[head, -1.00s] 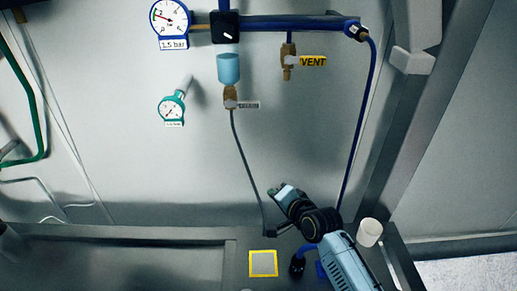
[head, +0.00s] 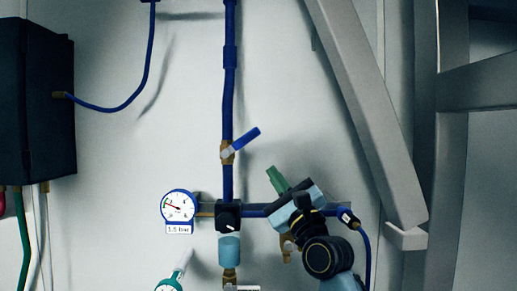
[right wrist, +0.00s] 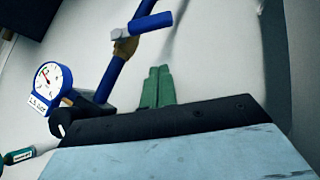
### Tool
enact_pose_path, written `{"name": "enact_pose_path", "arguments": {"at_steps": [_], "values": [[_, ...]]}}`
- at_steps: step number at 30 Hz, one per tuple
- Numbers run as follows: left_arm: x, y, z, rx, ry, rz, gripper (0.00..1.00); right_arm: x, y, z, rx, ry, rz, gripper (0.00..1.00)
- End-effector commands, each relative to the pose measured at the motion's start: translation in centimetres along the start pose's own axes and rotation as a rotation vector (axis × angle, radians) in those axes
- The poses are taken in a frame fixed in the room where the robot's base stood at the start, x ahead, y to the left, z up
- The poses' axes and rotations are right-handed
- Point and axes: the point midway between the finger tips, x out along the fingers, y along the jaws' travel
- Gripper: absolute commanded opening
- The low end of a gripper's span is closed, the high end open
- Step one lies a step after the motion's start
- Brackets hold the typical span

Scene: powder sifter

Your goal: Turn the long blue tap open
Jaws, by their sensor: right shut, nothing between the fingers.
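The long blue tap (head: 245,141) has a blue lever on a brass valve body (head: 227,152) in the vertical blue pipe (head: 229,100). The lever slants up and right, at an angle to the pipe. It also shows at the top of the right wrist view (right wrist: 150,23). My right gripper (head: 277,179) is below and right of the lever in the head view, apart from it. Its green fingers are together and empty, and they point toward the tap in the right wrist view (right wrist: 157,86). My left gripper is in neither view.
A round pressure gauge (head: 178,207) and a black regulator (head: 228,216) sit below the tap. A horizontal blue pipe (head: 255,210) runs behind my right wrist. A dark box (head: 36,100) is on the left and a grey slanted beam (head: 365,110) on the right.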

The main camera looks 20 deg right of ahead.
Motion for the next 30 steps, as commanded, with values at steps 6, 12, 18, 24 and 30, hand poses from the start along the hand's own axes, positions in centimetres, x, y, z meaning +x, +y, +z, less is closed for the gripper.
{"name": "enact_pose_path", "arguments": {"at_steps": [6,12,18,24,30], "values": [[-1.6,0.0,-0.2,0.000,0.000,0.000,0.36,4.3,-0.2,0.5,-0.002,0.000,0.001,0.00],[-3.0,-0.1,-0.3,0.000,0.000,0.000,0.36,6.0,-0.1,2.4,-0.001,0.000,0.001,0.00],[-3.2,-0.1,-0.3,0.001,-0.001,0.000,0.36,6.5,0.1,2.8,-0.003,0.002,0.002,0.00],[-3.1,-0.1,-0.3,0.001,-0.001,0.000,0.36,6.4,0.1,2.8,-0.003,0.002,0.002,0.00],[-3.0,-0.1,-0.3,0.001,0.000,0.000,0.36,6.6,0.0,2.5,-0.004,0.003,0.001,0.00]]}}
